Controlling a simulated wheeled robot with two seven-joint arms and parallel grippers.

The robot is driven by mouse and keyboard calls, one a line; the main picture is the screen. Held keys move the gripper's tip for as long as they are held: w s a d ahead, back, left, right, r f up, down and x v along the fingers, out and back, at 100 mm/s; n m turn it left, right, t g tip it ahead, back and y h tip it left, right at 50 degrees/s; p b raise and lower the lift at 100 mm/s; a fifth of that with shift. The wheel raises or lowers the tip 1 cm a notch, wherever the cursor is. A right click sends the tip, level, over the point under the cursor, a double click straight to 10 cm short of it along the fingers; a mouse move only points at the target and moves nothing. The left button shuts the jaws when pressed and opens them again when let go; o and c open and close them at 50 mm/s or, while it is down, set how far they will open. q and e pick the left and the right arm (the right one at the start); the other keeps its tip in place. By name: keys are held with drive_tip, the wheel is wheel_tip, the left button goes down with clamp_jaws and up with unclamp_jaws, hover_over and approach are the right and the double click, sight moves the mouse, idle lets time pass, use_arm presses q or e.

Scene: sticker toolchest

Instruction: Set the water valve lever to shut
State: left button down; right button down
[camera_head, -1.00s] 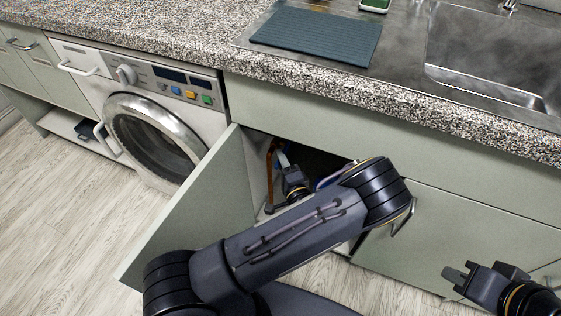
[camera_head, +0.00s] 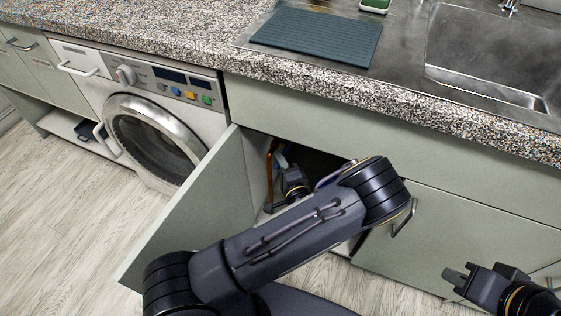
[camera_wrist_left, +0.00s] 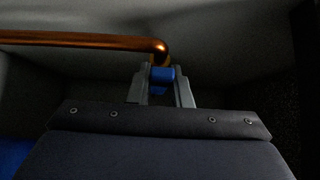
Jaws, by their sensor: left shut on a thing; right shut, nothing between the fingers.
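The blue valve lever (camera_wrist_left: 162,75) shows in the left wrist view between the fingers of my left gripper (camera_wrist_left: 160,88), which is shut on it. It sits at the end of a copper pipe (camera_wrist_left: 85,39) that runs in from the left and bends there. The valve body is mostly hidden, and I cannot tell the lever's exact angle. In the head view my left gripper (camera_head: 281,160) reaches into the open under-sink cabinet, beside the upright copper pipe (camera_head: 269,160). My right gripper (camera_head: 457,278) is shut and empty, in front of the cabinets at lower right.
The open cabinet door (camera_head: 195,205) stands left of my left arm, and the cabinet front with a handle (camera_head: 403,218) is to its right. The countertop (camera_head: 330,83) overhangs above. A washing machine (camera_head: 155,120) is at left. A blue patch (camera_wrist_left: 12,155) shows at lower left.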

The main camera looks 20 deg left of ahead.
use_arm(q)
drive_tip(key=shift+w+f+n+t+y+b, duration=0.25)
drive_tip(key=shift+f+n+y+b, duration=0.7)
drive_tip(key=shift+b, duration=1.1)
drive_tip(key=shift+w+f+n+t+y+b, duration=0.1)
drive_tip(key=shift+f+n+t+y+b, duration=0.45)
drive_tip(key=shift+n+b, duration=1.1)
drive_tip(key=shift+w+f+n+t+y+b, duration=0.15)
drive_tip(key=shift+f+n+y+b, duration=0.7)
drive_tip(key=shift+b, duration=1.6)
drive_tip(key=shift+r, duration=0.3)
drive_tip(key=c, duration=1.3)
unclamp_jaws()
drive_tip(key=shift+w, duration=0.1)
drive_tip(key=shift+r, duration=0.1)
drive_tip(key=shift+d, duration=0.1)
drive_tip(key=p+v, duration=0.1)
drive_tip(key=v, duration=0.6)
drive_tip(key=shift+s+d+f+p, duration=0.2)
drive_tip(key=shift+s+f+p, duration=0.05)
drive_tip(key=shift+p, duration=0.1)
